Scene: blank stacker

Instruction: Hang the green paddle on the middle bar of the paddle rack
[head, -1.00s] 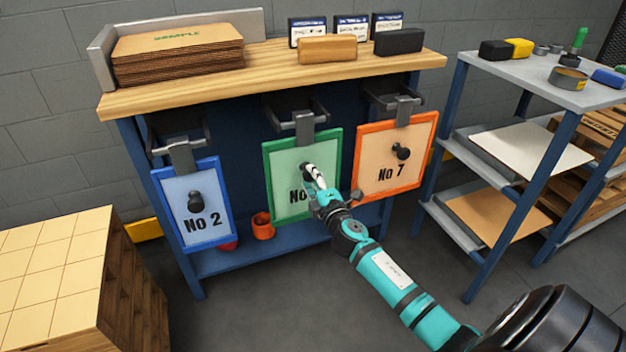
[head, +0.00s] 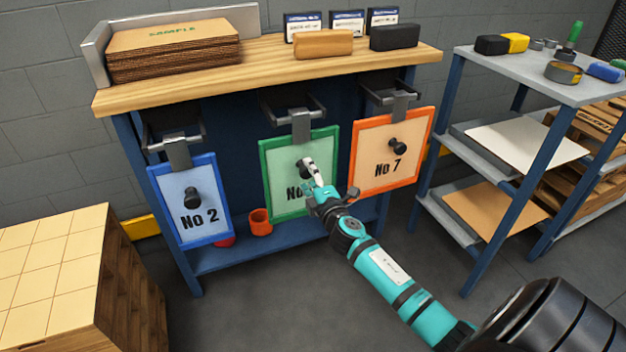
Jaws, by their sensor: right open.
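The green paddle (head: 279,163) hangs upright by its hook from the middle bar (head: 297,113) of the rack under the workbench, between two other paddles. Its dark knob is partly hidden by my right gripper. My right gripper (head: 309,168) is open at the knob in front of the paddle's face; whether it touches the knob I cannot tell. The gripper covers part of the paddle's number. The blue paddle No 2 (head: 175,187) hangs from the left bar and the orange paddle No 7 (head: 375,154) hangs from the right bar. My left gripper is not in view.
The wooden bench top (head: 262,67) holds a stack of brown sheets (head: 173,52) and two blocks. A grey shelf unit (head: 522,72) stands at the right. A crate stack (head: 50,265) stands at the lower left. An orange cup (head: 260,222) sits on the shelf below the paddles.

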